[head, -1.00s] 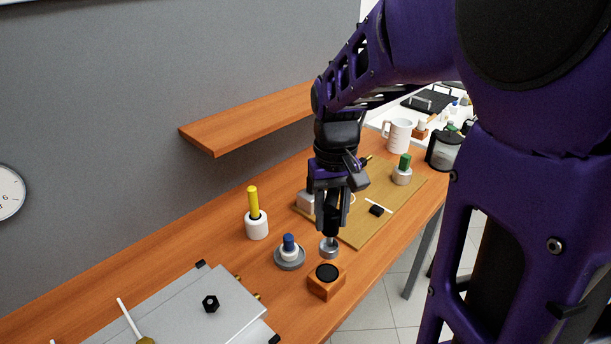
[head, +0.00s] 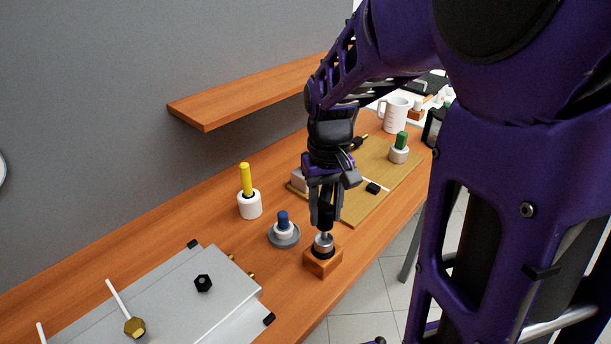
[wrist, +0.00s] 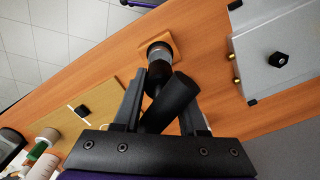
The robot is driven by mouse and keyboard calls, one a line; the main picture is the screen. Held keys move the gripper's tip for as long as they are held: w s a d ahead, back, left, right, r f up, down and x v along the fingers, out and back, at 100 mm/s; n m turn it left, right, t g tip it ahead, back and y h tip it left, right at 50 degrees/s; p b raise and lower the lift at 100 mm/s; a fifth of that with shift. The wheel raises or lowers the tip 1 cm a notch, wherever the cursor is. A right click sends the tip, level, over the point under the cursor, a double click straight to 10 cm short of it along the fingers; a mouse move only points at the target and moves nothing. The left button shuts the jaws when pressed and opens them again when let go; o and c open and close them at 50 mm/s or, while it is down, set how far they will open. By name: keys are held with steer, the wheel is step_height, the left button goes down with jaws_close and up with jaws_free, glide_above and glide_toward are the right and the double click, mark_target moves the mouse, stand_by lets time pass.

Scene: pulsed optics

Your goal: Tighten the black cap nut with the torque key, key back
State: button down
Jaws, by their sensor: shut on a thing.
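The black-handled key with a grey metal end is in my gripper (head: 325,220). Its grey end (head: 323,240) is at the top of a small wooden block (head: 322,264) near the table's front edge; I cannot tell whether it is seated or just above. In the wrist view the black handle (wrist: 172,100) lies between my gripper's fingers (wrist: 160,78), looking slanted, with the block (wrist: 172,42) beyond it. The black hexagonal cap nut (head: 203,283) is on the grey plate, left of my gripper. It also shows in the wrist view (wrist: 281,60).
The grey plate (head: 232,270) has brass fittings on its edge. A white holder with a yellow rod (head: 247,180) and a grey dish with a blue-topped piece (head: 283,220) stand close left of the block. A tan board (head: 365,208) lies behind. A wooden shelf (head: 230,103) overhangs the table.

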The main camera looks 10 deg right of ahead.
steer(key=shift+f+b, duration=0.75)
steer(key=shift+f, duration=0.25)
stand_by(0.6)
steer(key=shift+f+b, duration=0.45)
steer(key=shift+f, duration=0.25)
steer(key=shift+c, duration=1.9)
jaws_free()
steer(key=shift+r, duration=0.15)
step_height(320, 180, up, 17)
steer(key=p, duration=0.3)
steer(key=shift+w, duration=0.15)
step_height(320, 180, up, 4)
steer(key=p, duration=0.3)
glide_above(325, 223)
steer(key=w, duration=0.2)
steer(key=shift+s+d+r, duration=0.1)
steer(key=shift+s+d, duration=0.05)
steer(key=shift+d, duration=0.1)
